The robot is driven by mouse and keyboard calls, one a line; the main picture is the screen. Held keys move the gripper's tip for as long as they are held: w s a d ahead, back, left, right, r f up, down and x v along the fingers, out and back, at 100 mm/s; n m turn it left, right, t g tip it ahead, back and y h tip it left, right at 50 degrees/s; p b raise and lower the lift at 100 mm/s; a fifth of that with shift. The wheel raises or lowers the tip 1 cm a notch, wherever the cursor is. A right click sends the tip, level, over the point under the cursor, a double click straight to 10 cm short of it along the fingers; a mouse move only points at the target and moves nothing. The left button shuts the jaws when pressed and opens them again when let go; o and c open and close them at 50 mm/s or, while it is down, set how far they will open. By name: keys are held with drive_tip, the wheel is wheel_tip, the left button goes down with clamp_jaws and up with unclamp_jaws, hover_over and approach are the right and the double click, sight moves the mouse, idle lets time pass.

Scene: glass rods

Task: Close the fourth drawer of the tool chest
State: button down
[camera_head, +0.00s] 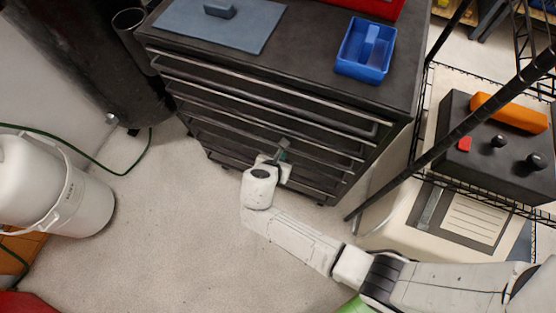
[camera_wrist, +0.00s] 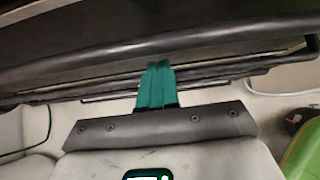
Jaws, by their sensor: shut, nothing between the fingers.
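The dark tool chest (camera_head: 270,120) stands upright in the middle of the head view, with several drawers with long bar handles stacked on its front. I cannot tell clearly from above which drawer stands out or how far. My gripper (camera_head: 283,146) is at the lower half of the drawer fronts, a little right of their middle. In the wrist view my gripper's teal fingers (camera_wrist: 157,72) are shut together with nothing between them. They point at a dark drawer front and its bar handles (camera_wrist: 200,68). Contact with the chest cannot be told.
A blue tray (camera_head: 352,65) and a grey-blue plate (camera_head: 260,35) lie on the chest top. A wire rack (camera_head: 432,130) with a dark box stands close on the right. A white container (camera_head: 75,195) and green hose are at left. The floor before the chest's left side is clear.

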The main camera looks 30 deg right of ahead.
drive_tip(key=shift+w+d+f, duration=0.1)
drive_tip(key=shift+w+d, duration=0.05)
drive_tip(key=shift+d, duration=0.25)
